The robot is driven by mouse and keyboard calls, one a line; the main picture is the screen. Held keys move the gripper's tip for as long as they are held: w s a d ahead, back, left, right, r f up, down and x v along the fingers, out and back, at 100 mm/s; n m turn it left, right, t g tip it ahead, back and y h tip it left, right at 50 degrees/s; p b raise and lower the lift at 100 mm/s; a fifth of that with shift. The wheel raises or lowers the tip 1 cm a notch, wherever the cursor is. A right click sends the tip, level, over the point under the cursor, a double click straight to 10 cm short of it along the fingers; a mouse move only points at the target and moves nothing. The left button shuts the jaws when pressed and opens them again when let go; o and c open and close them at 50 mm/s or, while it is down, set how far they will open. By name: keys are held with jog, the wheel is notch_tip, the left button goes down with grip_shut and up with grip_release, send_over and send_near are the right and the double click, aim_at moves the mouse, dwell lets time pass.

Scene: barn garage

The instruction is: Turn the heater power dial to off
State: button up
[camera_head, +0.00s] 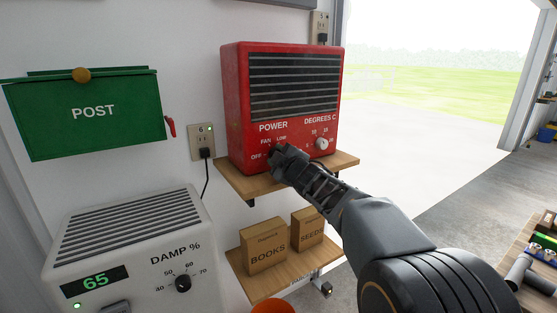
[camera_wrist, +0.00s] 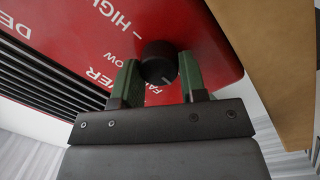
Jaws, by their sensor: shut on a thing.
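The red heater (camera_head: 234,110) stands on a wooden shelf, with a black grille above its labels POWER and DEGREES C. My gripper (camera_head: 280,160) is at the heater's lower front, under POWER, and hides the power dial in the head view. In the wrist view the black power dial (camera_wrist: 159,60) sits between the two green-padded fingers of my gripper (camera_wrist: 160,80), which is shut on it. A pale pointer mark shows on the dial's edge toward the palm; I cannot tell which setting it marks. FAN, LOW and HIGH are partly readable beside it.
A pale temperature knob (camera_head: 321,144) sits just right of my gripper. The wooden shelf (camera_head: 345,161) juts out below. A lower shelf holds boxes of books (camera_head: 264,246) and seeds (camera_head: 307,228). A white dehumidifier (camera_head: 130,245) and green post box (camera_head: 85,112) are at left.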

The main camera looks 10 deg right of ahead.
dwell(0.4)
jog(key=o, duration=0.9)
jog(key=shift+d, duration=0.1)
jog(key=p+v, duration=0.2)
jog(key=v, duration=1.1)
jog(key=shift+s, duration=0.4)
